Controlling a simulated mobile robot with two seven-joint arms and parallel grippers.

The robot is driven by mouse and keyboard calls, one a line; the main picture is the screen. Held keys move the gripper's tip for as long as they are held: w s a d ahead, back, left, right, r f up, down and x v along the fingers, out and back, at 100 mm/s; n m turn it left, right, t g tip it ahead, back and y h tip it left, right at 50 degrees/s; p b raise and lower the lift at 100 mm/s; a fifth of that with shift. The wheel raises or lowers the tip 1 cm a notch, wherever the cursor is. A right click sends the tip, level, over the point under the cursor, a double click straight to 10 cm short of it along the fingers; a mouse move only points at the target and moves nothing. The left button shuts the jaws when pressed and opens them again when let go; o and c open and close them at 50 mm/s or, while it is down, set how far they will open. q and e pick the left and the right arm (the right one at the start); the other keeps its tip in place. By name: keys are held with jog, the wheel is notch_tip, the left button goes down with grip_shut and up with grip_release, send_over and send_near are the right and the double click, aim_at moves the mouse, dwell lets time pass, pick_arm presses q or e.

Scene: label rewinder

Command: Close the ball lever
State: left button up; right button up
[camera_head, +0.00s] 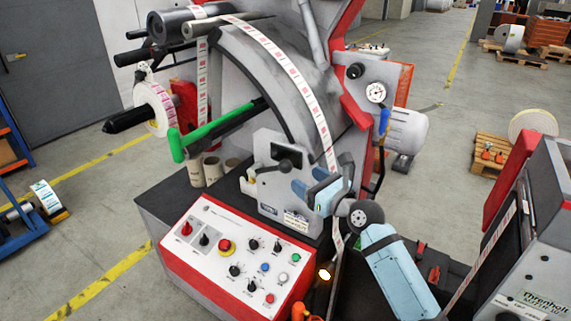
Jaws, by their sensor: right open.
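My right arm comes in from the lower right, with its light blue link and dark round wrist. My right gripper (314,190) is open, with light blue parts, at the right side of the grey block (270,190) behind the control panel. A black lever (285,160) sits on the front of that block, to the left of my gripper and apart from it. A black ball-shaped knob (355,71) stands on the grey housing higher up. I cannot tell for certain which of these is the ball lever. My left gripper is not in view.
The red-edged control panel (215,250) with knobs and buttons lies in front of the block. A green-handled bar (205,130) sticks out at the left. A printed label web (290,70) runs down past the block. A pressure gauge (376,92) is at the right.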

aim_at(290, 171)
jog(key=x, duration=0.8)
jog(key=shift+w+a+p, duration=0.15)
jog(key=shift+w+p, duration=0.2)
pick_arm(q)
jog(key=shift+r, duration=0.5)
pick_arm(e)
grip_shut()
jog(key=shift+f+b, duration=0.3)
jog(key=shift+b, duration=0.2)
pick_arm(q)
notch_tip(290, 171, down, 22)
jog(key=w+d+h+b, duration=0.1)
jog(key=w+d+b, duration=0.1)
jog(key=b, duration=2.9)
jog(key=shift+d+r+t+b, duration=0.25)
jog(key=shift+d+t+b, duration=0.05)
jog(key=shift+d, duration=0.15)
pick_arm(e)
notch_tip(290, 171, down, 7)
jog(key=s+d+m+t+y, duration=0.1)
jog(key=m+t+y, duration=0.1)
jog(key=t, duration=0.4)
jog(key=shift+m+y, duration=0.4)
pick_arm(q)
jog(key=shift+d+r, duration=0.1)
pick_arm(e)
jog(key=shift+d, duration=0.15)
